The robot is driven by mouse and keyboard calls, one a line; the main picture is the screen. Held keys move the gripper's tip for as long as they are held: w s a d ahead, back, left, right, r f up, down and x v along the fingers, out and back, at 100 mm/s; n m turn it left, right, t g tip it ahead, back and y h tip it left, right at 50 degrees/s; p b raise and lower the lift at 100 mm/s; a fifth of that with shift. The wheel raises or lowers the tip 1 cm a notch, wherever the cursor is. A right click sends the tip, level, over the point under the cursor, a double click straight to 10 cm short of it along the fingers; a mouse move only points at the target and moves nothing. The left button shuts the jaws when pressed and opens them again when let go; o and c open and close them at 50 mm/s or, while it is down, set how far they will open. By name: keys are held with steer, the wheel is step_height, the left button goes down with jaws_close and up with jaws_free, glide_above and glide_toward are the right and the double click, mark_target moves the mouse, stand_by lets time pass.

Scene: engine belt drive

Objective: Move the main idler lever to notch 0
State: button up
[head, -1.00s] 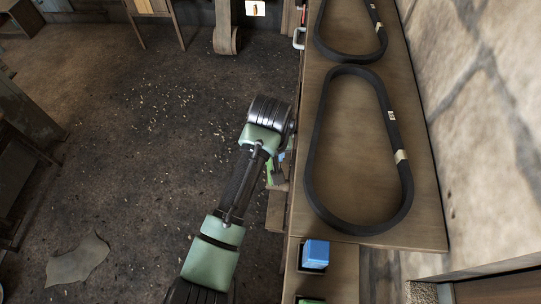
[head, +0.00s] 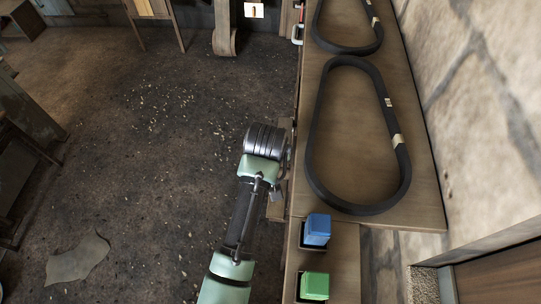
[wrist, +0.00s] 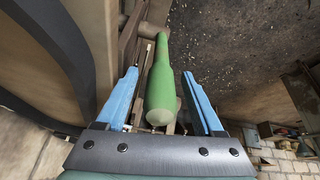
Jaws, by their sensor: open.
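A green bottle-shaped handle (wrist: 163,85) fills the middle of the wrist view, its rounded near end towards my gripper. It looks like a lever handle, but I see no label naming it the main idler lever. My gripper (wrist: 160,72) is open, with one blue finger on each side of the handle. A gap shows at both sides near the rounded end, and the fingers do not appear to grip it. No notch numbers are readable. In the head view my arm hides the fingers and the handle at the bench's left edge.
Two black belts (head: 315,150) lie on the wooden bench (head: 425,212), beside a stone wall (head: 480,150). A blue block (head: 317,229) and a green block (head: 314,286) sit in small holders at the bench's lower part. The floor to the left is mostly clear.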

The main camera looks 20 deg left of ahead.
steer(key=b+v, duration=0.2)
steer(key=v, duration=1.1)
steer(key=shift+d, duration=0.1)
stand_by(0.3)
